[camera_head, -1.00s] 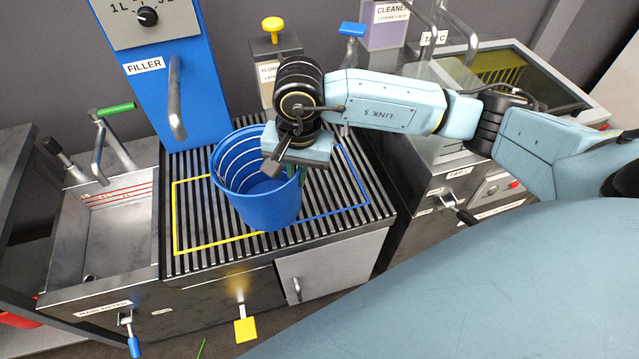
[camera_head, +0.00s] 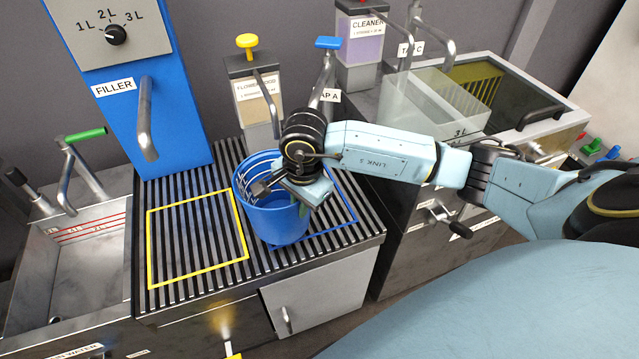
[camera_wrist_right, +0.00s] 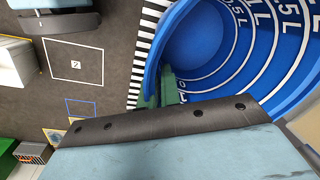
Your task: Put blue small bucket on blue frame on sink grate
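The blue small bucket (camera_head: 275,222) is upright at the right part of the sink grate (camera_head: 200,190), over the left part of the blue frame (camera_head: 330,232). The bucket hides the left side of that frame. I cannot tell whether its base touches the grate. My right gripper (camera_head: 301,205) is at the bucket's right rim. In the right wrist view its green fingers (camera_wrist_right: 160,90) pinch the bucket wall (camera_wrist_right: 152,62), and marked rings show inside the bucket. My left gripper is not in view.
The yellow frame (camera_head: 198,238) on the grate is empty, left of the bucket. Behind stand the blue filler (camera_head: 130,90) with its spout, a flower food dispenser (camera_head: 252,95) and a cleaner dispenser (camera_head: 362,45). Sinks lie left and right, with a clear container (camera_head: 430,105) at the right one.

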